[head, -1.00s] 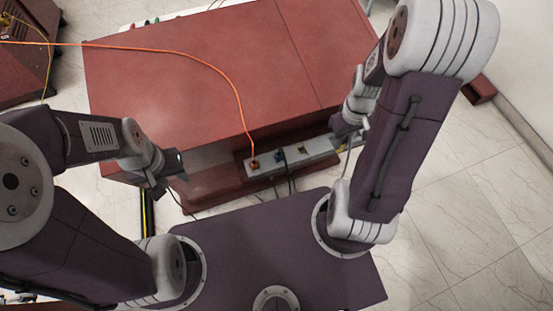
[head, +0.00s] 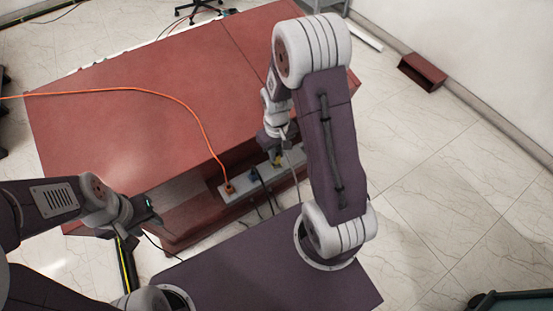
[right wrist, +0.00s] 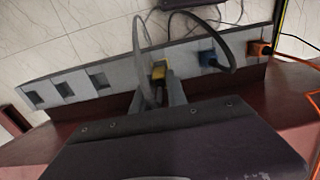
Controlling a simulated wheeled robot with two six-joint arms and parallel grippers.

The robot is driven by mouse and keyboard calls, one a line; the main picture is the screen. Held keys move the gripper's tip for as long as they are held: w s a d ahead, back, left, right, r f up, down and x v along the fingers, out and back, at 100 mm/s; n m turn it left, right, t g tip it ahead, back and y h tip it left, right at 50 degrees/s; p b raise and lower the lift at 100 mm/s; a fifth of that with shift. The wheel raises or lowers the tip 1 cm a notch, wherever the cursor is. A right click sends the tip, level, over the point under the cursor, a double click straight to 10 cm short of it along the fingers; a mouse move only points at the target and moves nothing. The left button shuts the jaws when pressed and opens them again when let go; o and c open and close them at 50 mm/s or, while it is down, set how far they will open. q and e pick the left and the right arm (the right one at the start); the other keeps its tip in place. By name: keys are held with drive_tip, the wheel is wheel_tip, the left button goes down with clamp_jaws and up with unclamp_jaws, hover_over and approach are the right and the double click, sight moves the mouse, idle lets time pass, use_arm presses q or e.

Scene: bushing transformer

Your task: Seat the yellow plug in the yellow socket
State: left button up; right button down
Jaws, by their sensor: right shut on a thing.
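The yellow plug (head: 277,160) is in my right gripper (head: 278,148), over the grey socket strip (head: 238,197). In the right wrist view, the yellow plug (right wrist: 159,69) sits between the two fingers (right wrist: 160,92) of my right gripper, with a grey cable looping from it. It is over the strip just left of the blue plug (right wrist: 209,58). The yellow socket is hidden under the plug and fingers. I cannot tell whether the plug is above the strip or partly in it. My left gripper (head: 143,206) is away to the left; its jaw opening is unclear.
An orange plug (right wrist: 260,48) and the blue plug stand in the strip. Several square sockets (right wrist: 98,78) left of the yellow plug are empty. The strip is in the front of a red cabinet (head: 130,105). An orange cable (head: 130,90) lies across its top.

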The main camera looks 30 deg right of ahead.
wheel_tip(320, 180, down, 3)
drive_tip(key=shift+a+f, duration=0.1)
drive_tip(key=shift+f, duration=0.45)
drive_tip(key=shift+b, duration=0.35)
drive_tip(key=c, duration=1.3)
unclamp_jaws()
drive_tip(key=shift+f, duration=0.1)
